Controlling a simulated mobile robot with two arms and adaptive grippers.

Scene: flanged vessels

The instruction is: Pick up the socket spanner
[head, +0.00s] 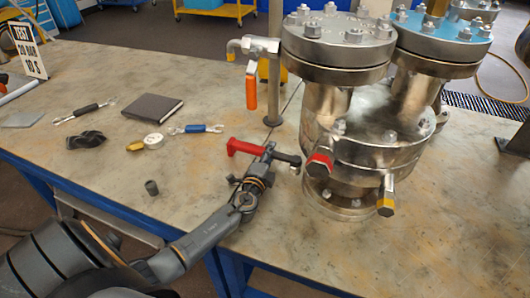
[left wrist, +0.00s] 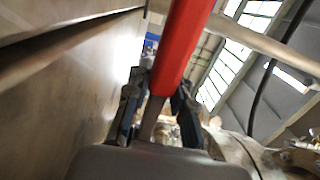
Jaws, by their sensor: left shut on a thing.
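The socket spanner, a tool with a red grip (head: 243,147) and a dark end (head: 290,159), is in my left gripper (head: 268,153). The gripper is shut on it, near the right end of the red part. The tool lies roughly level, beside the flanged vessel (head: 352,118); I cannot tell its exact height above the bench. In the left wrist view the red grip (left wrist: 188,40) runs up between the two dark fingers of my left gripper (left wrist: 160,105). My right gripper is not in view.
The vessel's red-banded port (head: 320,163) is close to the tool's dark end. An orange-handled valve (head: 251,92) stands behind.

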